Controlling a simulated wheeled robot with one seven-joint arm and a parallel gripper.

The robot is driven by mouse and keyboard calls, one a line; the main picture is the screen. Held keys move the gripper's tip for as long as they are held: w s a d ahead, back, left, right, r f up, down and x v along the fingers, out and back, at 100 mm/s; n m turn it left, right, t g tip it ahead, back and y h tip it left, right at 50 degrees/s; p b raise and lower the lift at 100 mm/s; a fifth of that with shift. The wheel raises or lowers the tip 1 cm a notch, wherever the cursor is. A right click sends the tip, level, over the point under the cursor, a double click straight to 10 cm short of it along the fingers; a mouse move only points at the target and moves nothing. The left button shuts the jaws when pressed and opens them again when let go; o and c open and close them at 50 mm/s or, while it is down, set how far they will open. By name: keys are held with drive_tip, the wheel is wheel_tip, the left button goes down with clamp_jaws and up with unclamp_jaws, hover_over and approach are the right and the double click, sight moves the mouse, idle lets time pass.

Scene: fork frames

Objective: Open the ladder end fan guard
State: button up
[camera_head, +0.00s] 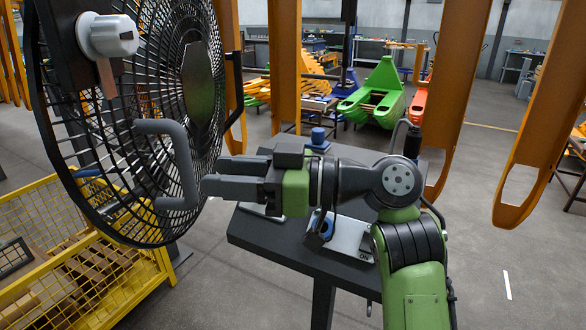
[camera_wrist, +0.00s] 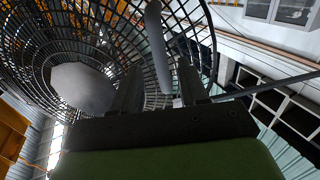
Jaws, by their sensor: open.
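The fan guard (camera_head: 120,215) is a large round black wire cage at the left of the head view, with a dark centre plate (camera_head: 197,80). It also fills the upper left of the wrist view (camera_wrist: 40,50). A grey U-shaped handle (camera_head: 180,150) stands out from the guard's lower right side. My gripper (camera_head: 206,178) is open and points left, its fingertips at the handle's upright bar. In the wrist view the handle bar (camera_wrist: 158,45) appears between the fingers (camera_wrist: 157,80). Whether a finger touches the bar cannot be told.
A grey knob (camera_head: 107,37) sits at the fan's upper left. A yellow mesh crate (camera_head: 150,283) stands below the fan. A dark table (camera_head: 260,248) is under my arm. Orange posts (camera_head: 450,90) stand behind. The floor at right (camera_head: 470,250) is clear.

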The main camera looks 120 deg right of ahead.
drive_tip(key=p+v, duration=0.2)
drive_tip(key=v, duration=0.7)
drive_tip(key=shift+s+a, duration=0.15)
drive_tip(key=shift+s, duration=0.05)
